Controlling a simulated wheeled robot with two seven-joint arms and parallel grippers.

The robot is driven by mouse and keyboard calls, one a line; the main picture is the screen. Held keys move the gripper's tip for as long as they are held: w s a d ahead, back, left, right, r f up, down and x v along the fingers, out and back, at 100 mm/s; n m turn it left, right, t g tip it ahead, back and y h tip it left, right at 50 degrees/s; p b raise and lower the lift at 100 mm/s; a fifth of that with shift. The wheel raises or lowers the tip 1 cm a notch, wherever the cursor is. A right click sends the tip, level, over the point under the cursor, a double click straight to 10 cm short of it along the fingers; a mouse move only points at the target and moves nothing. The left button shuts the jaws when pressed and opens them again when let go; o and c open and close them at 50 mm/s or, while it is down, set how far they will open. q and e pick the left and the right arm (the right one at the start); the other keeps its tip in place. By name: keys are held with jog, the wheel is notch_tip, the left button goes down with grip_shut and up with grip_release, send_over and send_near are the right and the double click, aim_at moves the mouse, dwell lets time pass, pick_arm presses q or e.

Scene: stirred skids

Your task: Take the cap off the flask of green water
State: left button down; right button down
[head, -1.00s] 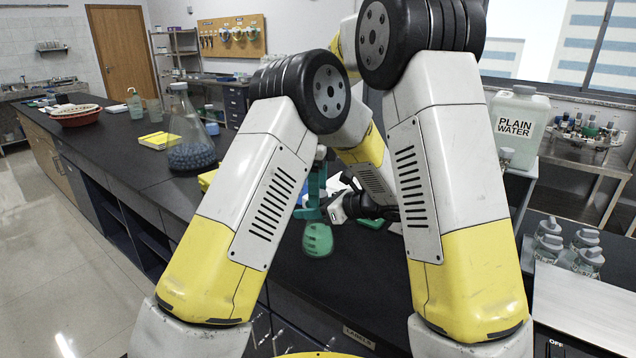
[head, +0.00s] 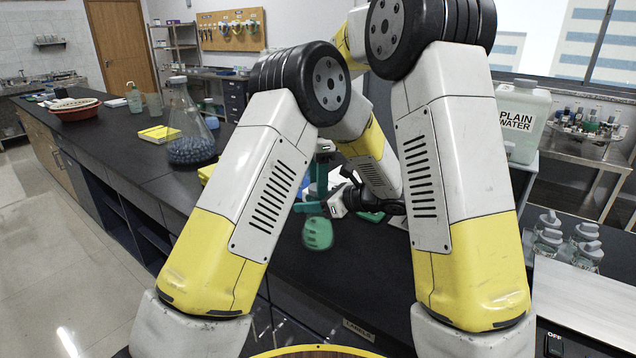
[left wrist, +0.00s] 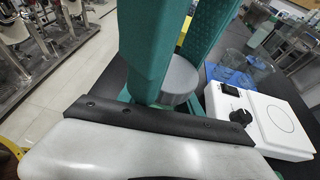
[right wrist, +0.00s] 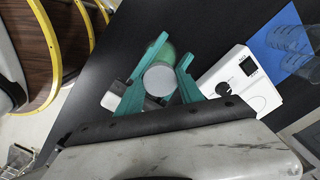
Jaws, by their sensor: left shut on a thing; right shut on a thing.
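The flask of green water (head: 317,233) hangs in the air over the counter's front edge in the head view, its round body lowest. Its green body also shows in the right wrist view (right wrist: 165,52), with a pale grey disc, the cap (right wrist: 160,80), in front of it. My left gripper (head: 320,188) reaches down from above the flask. In the left wrist view the grey cap (left wrist: 180,82) is between its teal fingers. My right gripper (head: 314,208) comes in from the right at the flask's neck, shut on the flask. The exact finger contacts are partly hidden.
A white hotplate (left wrist: 260,118) stands on the dark counter next to a blue mat (right wrist: 285,45). A large conical flask (head: 190,135) and a yellow pad (head: 160,134) stand farther back. A plain water container (head: 518,120) and several small bottles (head: 550,235) are at the right.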

jog(key=c, duration=0.7)
grip_release()
jog(key=shift+c, duration=0.2)
jog(key=shift+s, duration=0.1)
notch_tip(320, 180, up, 4)
jog(key=shift+r, duration=0.25)
pick_arm(q)
jog(key=shift+f, duration=0.1)
pick_arm(e)
jog(key=shift+r, duration=0.2)
jog(key=c, duration=0.3)
notch_tip(320, 180, up, 3)
jog(key=shift+f+m, duration=0.1)
jog(key=shift+m, duration=0.7)
jog(key=shift+f, duration=3.85)
